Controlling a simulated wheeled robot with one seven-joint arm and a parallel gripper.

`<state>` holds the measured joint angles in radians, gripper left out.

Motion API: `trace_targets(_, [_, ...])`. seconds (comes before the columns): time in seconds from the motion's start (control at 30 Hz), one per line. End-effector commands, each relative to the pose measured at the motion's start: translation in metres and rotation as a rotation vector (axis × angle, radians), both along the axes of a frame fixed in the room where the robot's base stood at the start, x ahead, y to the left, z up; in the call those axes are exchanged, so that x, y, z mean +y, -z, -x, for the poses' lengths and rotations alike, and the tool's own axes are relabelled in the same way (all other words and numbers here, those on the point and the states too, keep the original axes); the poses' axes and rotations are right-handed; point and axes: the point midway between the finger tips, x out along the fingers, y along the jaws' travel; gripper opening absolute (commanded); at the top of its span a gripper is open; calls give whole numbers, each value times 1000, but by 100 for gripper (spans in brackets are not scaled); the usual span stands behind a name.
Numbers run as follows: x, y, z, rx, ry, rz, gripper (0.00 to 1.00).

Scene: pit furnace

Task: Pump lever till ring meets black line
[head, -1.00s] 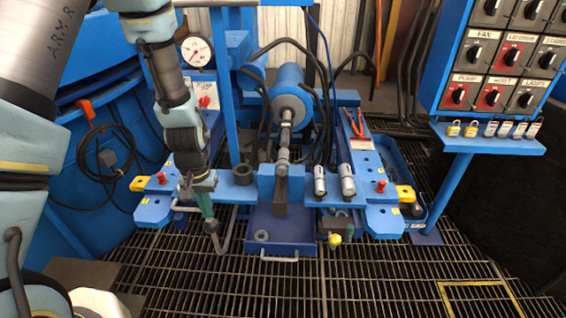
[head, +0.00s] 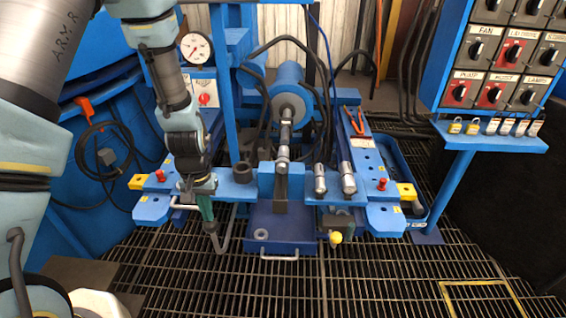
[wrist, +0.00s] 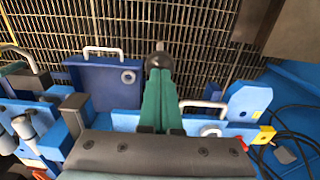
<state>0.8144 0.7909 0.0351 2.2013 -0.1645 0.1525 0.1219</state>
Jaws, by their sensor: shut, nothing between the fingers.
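My gripper (head: 208,216) points down at the front left of the blue bench, its green fingers together and empty. In the wrist view the shut fingers (wrist: 158,82) end at a dark round knob (wrist: 158,60), overlapping it; I cannot tell whether they touch. In the head view this knob (head: 210,228) tops a bent grey rod (head: 224,238) below the bench edge. A yellow-knobbed handle (head: 335,239) sits farther right, under the bench. Which of these is the pump lever is not clear. I cannot make out the ring or the black line.
A gauge (head: 196,48) stands behind the arm. A horizontal blue cylinder (head: 288,88) is at centre. A blue tray (head: 290,240) with a washer (head: 261,234) projects in front. A switch panel (head: 495,75) is at right. Open floor grating (head: 380,285) lies in front.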

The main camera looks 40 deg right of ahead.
Motion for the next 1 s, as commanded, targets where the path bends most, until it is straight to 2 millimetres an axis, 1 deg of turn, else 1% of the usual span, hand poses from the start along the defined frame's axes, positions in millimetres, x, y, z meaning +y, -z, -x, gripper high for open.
trace_targets(0.07, [1,5,1,0,0,0,0])
trace_targets(0.4, [12,75,13,1,0,-1,0])
trace_targets(0.5, [15,94,17,1,1,0,0])
trace_targets(0.6, [17,105,19,0,2,0,0])
trace_targets(0.77, [16,93,18,-1,2,1,0])
trace_targets(0.87, [14,78,15,-1,2,1,0])
trace_targets(1.0, [9,47,10,-2,1,2,0])
